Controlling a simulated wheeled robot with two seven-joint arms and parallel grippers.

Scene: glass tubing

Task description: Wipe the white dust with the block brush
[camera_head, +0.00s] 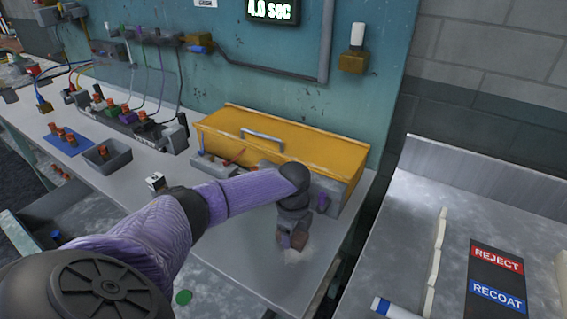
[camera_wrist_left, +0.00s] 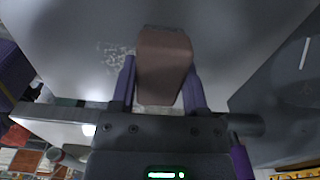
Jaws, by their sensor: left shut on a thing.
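My left gripper (camera_head: 286,240) reaches in from the left over the front right part of the grey bench. It is shut on the block brush, a brown block (camera_wrist_left: 163,66) that sits between the two purple fingers in the left wrist view. In the head view only a little of the brush (camera_head: 304,237) shows beside the fingers. White dust (camera_head: 292,258) lies on the bench right below the brush. Speckled dust (camera_wrist_left: 118,54) also shows beside the brush in the wrist view. The brush's underside is hidden, so I cannot tell whether it touches the bench. My right gripper is not in view.
A yellow cover with a handle (camera_head: 285,140) stands behind my left gripper. A separate grey table (camera_head: 405,235) at the right holds a REJECT/RECOAT board (camera_head: 497,282). The bench front near the dust is clear.

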